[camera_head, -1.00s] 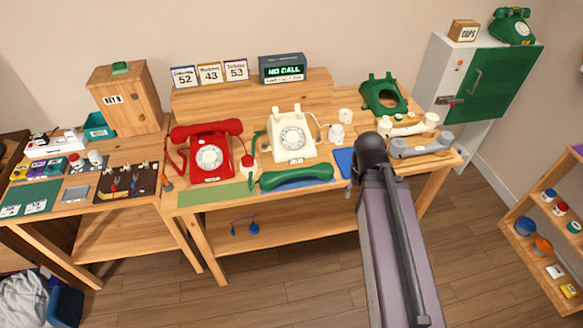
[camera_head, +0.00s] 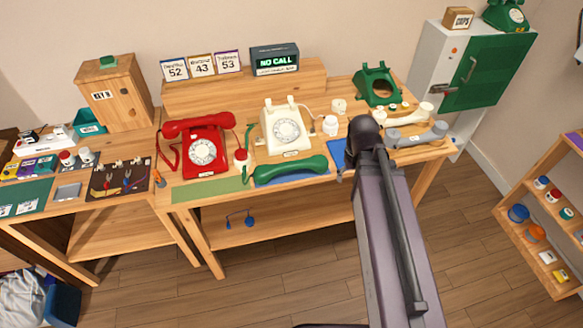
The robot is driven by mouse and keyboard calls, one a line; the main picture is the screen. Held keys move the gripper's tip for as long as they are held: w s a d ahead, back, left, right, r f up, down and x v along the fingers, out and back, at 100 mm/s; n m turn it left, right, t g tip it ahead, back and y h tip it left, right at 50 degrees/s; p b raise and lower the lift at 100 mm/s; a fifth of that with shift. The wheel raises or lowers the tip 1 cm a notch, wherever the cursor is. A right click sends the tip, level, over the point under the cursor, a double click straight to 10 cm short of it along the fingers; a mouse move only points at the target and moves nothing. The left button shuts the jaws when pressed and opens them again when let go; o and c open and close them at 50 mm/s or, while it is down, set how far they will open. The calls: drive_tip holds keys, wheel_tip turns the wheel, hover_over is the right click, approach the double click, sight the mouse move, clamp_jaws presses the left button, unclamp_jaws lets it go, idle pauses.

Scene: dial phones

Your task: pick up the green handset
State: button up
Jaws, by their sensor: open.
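The green handset (camera_head: 290,170) lies along the front of the wooden table (camera_head: 270,205), partly on a blue mat (camera_head: 292,179). It is in front of the cream dial phone (camera_head: 285,131). My arm comes up from the bottom right, and its dark end stands right of the handset, apart from it. My gripper's fingers are hidden, so I cannot see what lies between them.
A red dial phone (camera_head: 202,146) with its handset on stands left of the cream phone. A green phone body (camera_head: 377,86), a white handset (camera_head: 408,115) and a grey handset (camera_head: 417,135) are at the right. A green mat (camera_head: 208,189) lies bare at the front left.

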drive_tip(key=w+a+r+n+p, duration=0.2)
drive_tip(key=w+a+n, duration=0.4)
drive_tip(key=a+n, duration=0.2)
drive_tip(key=r+n+p, duration=0.1)
drive_tip(key=n, duration=1)
hover_over(292, 163)
drive_tip(key=shift+s+a+r, duration=0.15)
drive_tip(key=shift+a, duration=0.1)
wheel_tip(292, 163, down, 9)
drive_tip(key=b, duration=0.8)
drive_tip(key=shift+r, duration=0.2)
drive_tip(key=shift+b, duration=0.3)
drive_tip(key=shift+f, duration=0.1)
drive_tip(key=shift+d+f+b, duration=0.2)
drive_tip(key=shift+f+b, duration=2.35)
drive_tip(key=shift+b, duration=0.05)
